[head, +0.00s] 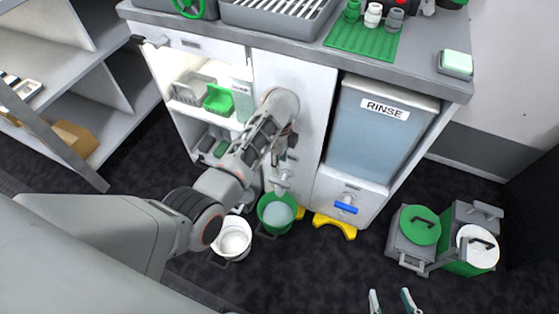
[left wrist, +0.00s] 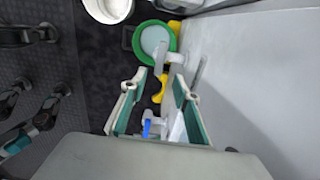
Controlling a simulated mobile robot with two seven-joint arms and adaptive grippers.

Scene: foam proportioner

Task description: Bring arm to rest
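My left arm (head: 240,165) reaches in from the left to the front of the white cabinet. My left gripper (head: 283,150) is beside the cabinet's middle panel, mostly hidden behind the arm. In the left wrist view its fingers (left wrist: 157,92) are apart with nothing held between them. It points down, above a grey-white tap (left wrist: 175,58) that also shows in the head view (head: 283,180). My right gripper (head: 390,301) is at the bottom edge of the head view, with its fingertips apart and empty.
A green bucket (head: 277,213) with pale contents stands below the tap, beside a white bucket (head: 233,238). A blue-handled valve (head: 346,207) sits under the RINSE tank (head: 382,133). Lidded canisters (head: 419,226) stand at the right. Dark floor is clear at the front.

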